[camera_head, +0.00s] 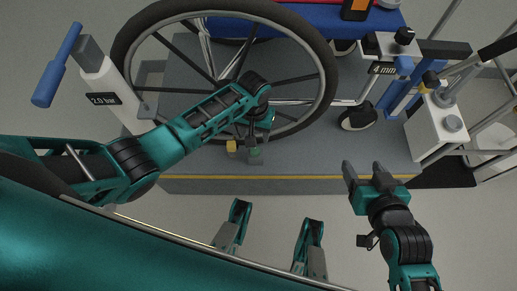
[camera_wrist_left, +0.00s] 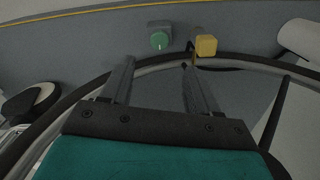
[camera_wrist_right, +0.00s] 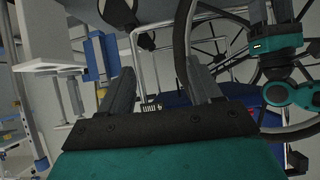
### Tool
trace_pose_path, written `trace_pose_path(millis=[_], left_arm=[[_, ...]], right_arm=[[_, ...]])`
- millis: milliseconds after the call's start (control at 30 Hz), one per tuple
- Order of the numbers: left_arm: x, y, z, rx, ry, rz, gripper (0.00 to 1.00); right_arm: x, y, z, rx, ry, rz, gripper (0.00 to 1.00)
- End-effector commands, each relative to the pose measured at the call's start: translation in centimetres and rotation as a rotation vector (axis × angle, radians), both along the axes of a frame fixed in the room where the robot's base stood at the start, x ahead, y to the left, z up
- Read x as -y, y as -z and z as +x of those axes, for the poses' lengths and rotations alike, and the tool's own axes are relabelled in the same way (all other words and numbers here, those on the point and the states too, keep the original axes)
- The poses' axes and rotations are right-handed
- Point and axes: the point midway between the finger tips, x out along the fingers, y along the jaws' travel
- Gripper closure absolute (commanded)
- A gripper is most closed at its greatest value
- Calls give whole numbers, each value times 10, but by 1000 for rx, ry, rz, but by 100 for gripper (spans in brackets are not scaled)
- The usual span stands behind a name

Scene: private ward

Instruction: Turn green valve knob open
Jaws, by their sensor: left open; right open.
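The green valve knob (camera_head: 255,151) sits on a small grey block at the front of the grey platform (camera_head: 290,171). In the left wrist view the green knob (camera_wrist_left: 160,41) shows as a round disc with a small light mark, ahead of the gap between the fingers. My left gripper (camera_wrist_left: 158,66) is open and empty, its fingertips pointing toward the knob and apart from it. In the head view its fingers are partly hidden by the wrist. My right gripper (camera_head: 362,167) is open and empty in front of the platform at the right, away from the knob.
A yellow knob (camera_wrist_left: 206,45) stands close beside the green one. The large spoked wheel (camera_head: 327,85) is near my left gripper. A pump labelled 2.0 bar (camera_head: 110,92) stands left. A white box (camera_head: 434,125) and metal frame stand right.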

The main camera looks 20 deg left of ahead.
Motion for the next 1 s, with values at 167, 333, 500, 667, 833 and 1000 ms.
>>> trace_pose_path(millis=[167,333,500,667,833,1000], left_arm=[[0,42,0,-1,2,0,40],[0,78,0,1,2,0,40],[0,103,0,4,3,-1,40],[1,114,0,4,3,-2,40],[1,116,0,4,3,-2,40],[1,115,0,4,3,-2,40]], right_arm=[[-2,27,-2,-6,3,7,36],[-4,46,-4,-27,-1,11,36],[-10,46,0,-20,-7,26,36],[-14,45,2,-20,-14,30,36],[-16,42,3,-14,-18,34,36],[-16,39,5,-6,-19,35,36]])
